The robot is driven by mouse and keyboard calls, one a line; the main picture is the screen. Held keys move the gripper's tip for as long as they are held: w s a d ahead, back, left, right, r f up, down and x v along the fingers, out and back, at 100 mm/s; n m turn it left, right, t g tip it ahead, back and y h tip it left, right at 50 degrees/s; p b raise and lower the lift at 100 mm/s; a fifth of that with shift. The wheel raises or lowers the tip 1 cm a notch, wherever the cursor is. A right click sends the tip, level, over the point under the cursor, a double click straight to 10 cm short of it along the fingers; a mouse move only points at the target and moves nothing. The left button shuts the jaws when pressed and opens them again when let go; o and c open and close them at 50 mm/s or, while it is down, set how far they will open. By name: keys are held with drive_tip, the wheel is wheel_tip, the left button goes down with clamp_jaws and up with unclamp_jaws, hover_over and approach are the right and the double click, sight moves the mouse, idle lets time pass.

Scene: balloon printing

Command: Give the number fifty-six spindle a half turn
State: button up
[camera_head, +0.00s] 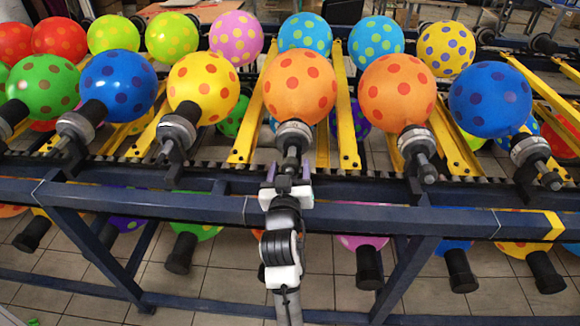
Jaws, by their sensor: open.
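A front row of dotted balloons sits on spindles along the rack. The spindle (293,134) under the orange balloon with red dots (299,82) is straight in front of my arm, near the middle of the view. My gripper (290,172) is open at the lower end of this spindle. I cannot tell whether its fingers touch the spindle, and the fingertips are small in the view. Other spindles stand to the left (177,131) and to the right (417,147). No number is readable on any spindle, so I cannot tell which is fifty-six.
A blue rail (130,203) crosses in front, below the spindles, under my arm. Yellow bars (345,105) run back between the balloons. More balloons hang below, with black holders such as the one at lower right (461,270). Tiled floor shows underneath.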

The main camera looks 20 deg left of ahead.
drive_tip(key=shift+c, duration=0.3)
drive_tip(key=c, duration=0.9)
drive_tip(key=shift+m+b, duration=0.3)
drive_tip(key=shift+b, duration=0.05)
drive_tip(key=shift+f+m+b, duration=0.1)
drive_tip(key=shift+m+b, duration=0.75)
drive_tip(key=shift+m, duration=0.05)
drive_tip(key=m+b, duration=0.2)
drive_tip(key=shift+d+m, duration=0.1)
drive_tip(key=shift+m, duration=0.3)
drive_tip(key=m+b, duration=0.2)
drive_tip(key=m, duration=0.4)
drive_tip(key=shift+b, duration=0.4)
drive_tip(key=shift+m, duration=0.4)
